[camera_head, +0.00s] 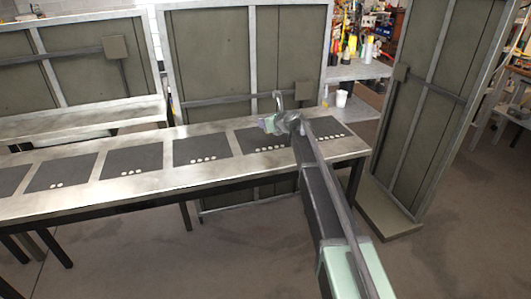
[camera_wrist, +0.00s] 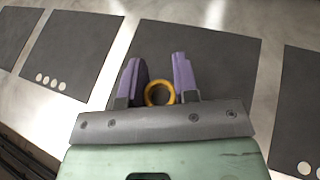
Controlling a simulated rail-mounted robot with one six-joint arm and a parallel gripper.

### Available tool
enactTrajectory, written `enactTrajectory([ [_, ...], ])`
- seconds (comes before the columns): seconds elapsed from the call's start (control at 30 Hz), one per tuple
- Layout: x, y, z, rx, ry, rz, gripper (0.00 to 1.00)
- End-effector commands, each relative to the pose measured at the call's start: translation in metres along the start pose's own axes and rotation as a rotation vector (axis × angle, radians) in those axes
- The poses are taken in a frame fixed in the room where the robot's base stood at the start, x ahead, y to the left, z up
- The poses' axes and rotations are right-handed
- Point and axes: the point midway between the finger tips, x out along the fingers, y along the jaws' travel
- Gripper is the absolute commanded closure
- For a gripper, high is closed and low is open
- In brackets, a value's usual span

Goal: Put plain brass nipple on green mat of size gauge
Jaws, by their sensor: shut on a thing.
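My gripper (camera_wrist: 157,62) has two purple fingers. It is shut on a yellow brass ring-shaped end (camera_wrist: 149,93), which I take to be the nipple, seen end-on low between the fingers. In the head view my gripper (camera_head: 268,122) is over the right part of the long table, and the nipple cannot be made out there. In the wrist view a dark mat (camera_wrist: 220,62) lies below the fingers, with a gap I cannot judge. No green mat and no size gauge can be made out; the mats I see look dark grey.
The long metal table (camera_head: 110,190) carries a row of dark mats with white dots, such as one at the left (camera_head: 62,168) and one at the middle (camera_head: 200,146). A tall framed panel (camera_head: 420,100) stands at the right. A white cup (camera_head: 341,98) is on a back shelf.

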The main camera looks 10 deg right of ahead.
Motion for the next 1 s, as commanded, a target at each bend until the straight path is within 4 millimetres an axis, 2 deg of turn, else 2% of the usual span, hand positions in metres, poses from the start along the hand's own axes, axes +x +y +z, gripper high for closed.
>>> enactTrajectory([
  [0.03,0.008,0.0,-0.019,0.0,0.0,0.0,0.97],
  [0.23,0.009,0.0,-0.021,0.0,0.0,0.0,0.97],
  [0.43,0.024,0.0,-0.058,0.0,0.0,0.0,0.97],
  [0.63,0.022,0.0,-0.054,0.0,0.0,0.0,0.97],
  [0.8,0.024,0.0,-0.058,0.0,0.0,0.0,0.97],
  [0.83,0.024,0.0,-0.058,0.0,0.0,0.0,0.71],
  [1.0,0.024,0.0,-0.057,0.0,0.0,0.0,0.47],
])
